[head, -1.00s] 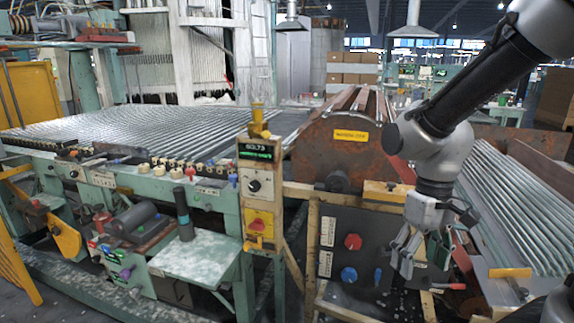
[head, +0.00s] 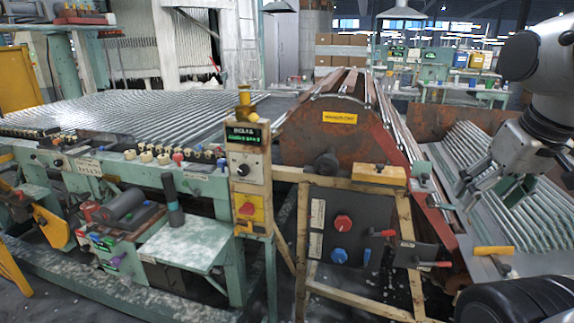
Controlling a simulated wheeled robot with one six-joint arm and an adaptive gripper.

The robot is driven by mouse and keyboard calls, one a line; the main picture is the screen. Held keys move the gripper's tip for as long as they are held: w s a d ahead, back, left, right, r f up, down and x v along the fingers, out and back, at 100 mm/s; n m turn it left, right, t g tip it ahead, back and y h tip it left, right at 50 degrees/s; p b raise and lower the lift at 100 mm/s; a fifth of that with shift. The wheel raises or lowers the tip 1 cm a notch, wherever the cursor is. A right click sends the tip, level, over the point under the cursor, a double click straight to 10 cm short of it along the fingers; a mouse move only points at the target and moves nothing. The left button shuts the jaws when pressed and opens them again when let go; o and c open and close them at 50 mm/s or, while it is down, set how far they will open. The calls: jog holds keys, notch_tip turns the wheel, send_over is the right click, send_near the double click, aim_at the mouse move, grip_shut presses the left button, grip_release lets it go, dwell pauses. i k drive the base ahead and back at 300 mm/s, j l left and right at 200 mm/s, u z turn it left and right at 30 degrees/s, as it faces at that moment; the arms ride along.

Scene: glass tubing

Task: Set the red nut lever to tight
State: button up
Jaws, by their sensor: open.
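Two red-handled levers show at the dark control panel (head: 330,262). The upper red lever (head: 383,233) sticks out to the right at the panel's upper right.
The panel also bears a red knob (head: 342,222), a blue knob (head: 339,255) and a small blue lever (head: 367,257). A yellow post with a display (head: 247,140) stands left. A yellow-handled part (head: 493,250) lies at right by the sloping tubes (head: 515,190).

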aim_at(371, 234)
jog(key=i+j, duration=0.2)
jog(key=i, duration=0.2)
jog(key=i+j, duration=0.25)
jog(key=i, duration=0.15)
jog(key=i+j+z, duration=0.1)
jog(key=i, duration=0.3)
jog(key=k+j+z, duration=0.1)
jog(key=z, duration=0.9)
jog(key=k+j+u, duration=0.15)
jog(key=k, duration=0.3)
jog(key=k+j+u, duration=0.15)
jog(key=k, duration=0.3)
jog(key=k+j+u, duration=0.15)
jog(key=k, duration=0.3)
